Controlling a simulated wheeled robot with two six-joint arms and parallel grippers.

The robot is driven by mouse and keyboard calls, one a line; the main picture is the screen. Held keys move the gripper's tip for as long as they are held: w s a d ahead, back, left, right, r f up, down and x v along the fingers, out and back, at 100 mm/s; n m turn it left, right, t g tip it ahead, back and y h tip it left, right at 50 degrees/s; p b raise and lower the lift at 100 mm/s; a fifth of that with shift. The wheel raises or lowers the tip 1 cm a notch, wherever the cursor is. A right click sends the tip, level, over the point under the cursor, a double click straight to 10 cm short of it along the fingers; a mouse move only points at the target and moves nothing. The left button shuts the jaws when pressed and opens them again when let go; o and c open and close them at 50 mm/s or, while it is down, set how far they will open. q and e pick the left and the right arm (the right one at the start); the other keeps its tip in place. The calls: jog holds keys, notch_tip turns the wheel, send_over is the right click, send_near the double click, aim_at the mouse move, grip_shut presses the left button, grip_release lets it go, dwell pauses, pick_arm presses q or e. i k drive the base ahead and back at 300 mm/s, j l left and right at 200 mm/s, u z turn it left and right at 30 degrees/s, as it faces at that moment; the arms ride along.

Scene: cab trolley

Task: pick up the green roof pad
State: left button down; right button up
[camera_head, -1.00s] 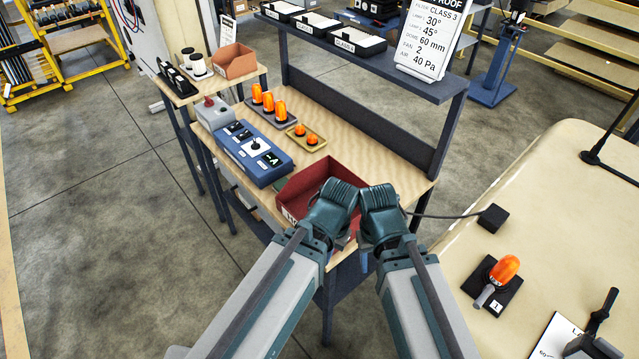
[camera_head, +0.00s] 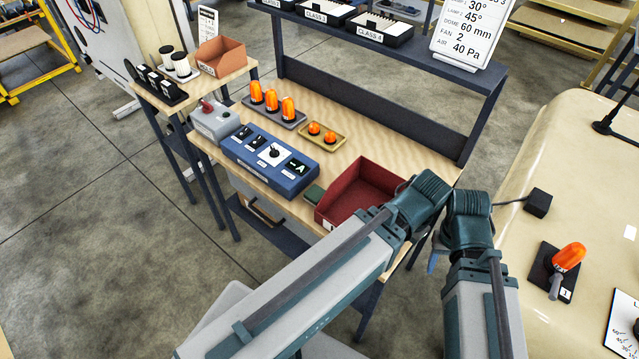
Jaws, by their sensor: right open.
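A small green pad (camera_head: 314,194) lies flat on the wooden workbench, just left of the dark red bin (camera_head: 345,181) and by the blue control box's right end. My right gripper (camera_head: 436,256) shows only as a small bluish part below its wrist, right of the bin at the bench's right end, well away from the pad. It is open; its fingertips are mostly hidden. My left arm reaches across the bin's front right corner, and its gripper is hidden behind its own wrist.
The blue control box (camera_head: 262,165), a tray of orange domes (camera_head: 270,118) and a yellow tray (camera_head: 330,143) stand on the bench. A dark shelf (camera_head: 400,63) rises behind. A cream roof panel (camera_head: 545,160) with an orange beacon (camera_head: 568,257) is at right.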

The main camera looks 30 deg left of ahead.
aim_at(314, 194)
jog(key=j, duration=0.5)
jog(key=k+j+z, duration=0.1)
jog(key=j, duration=0.85)
jog(key=k+j+z, duration=0.15)
jog(key=j, duration=0.8)
jog(key=k+j+z, duration=0.1)
jog(key=j, duration=0.35)
jog(key=k+j, duration=0.1)
jog(key=j, duration=0.35)
